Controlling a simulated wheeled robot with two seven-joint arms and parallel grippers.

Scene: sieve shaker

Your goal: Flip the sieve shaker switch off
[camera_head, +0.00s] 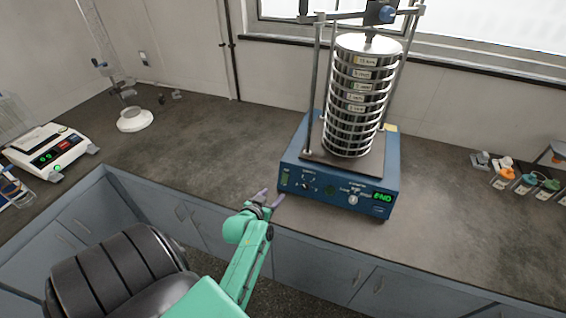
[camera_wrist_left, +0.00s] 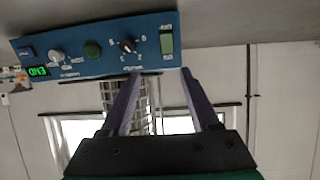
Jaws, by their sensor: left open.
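The sieve shaker (camera_head: 340,185) is a blue box with a stack of round metal sieves (camera_head: 362,95) clamped on top, standing on the grey bench. Its front panel shows a green "END" display, knobs, and a green rocker switch (camera_head: 285,178) at the left end. In the left wrist view the panel appears upside down, with the switch (camera_wrist_left: 166,42) near its right end. My left gripper (camera_head: 271,196) is open and empty, in front of the panel's left end near the bench edge. In the left wrist view, the fingertips (camera_wrist_left: 161,73) point toward the switch without visibly touching it. My right gripper is out of view.
A white balance (camera_head: 48,148) and a stand with a white base (camera_head: 134,119) are at the left. Several small capped bottles (camera_head: 525,183) stand at the far right. The bench top on both sides of the shaker is mostly clear.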

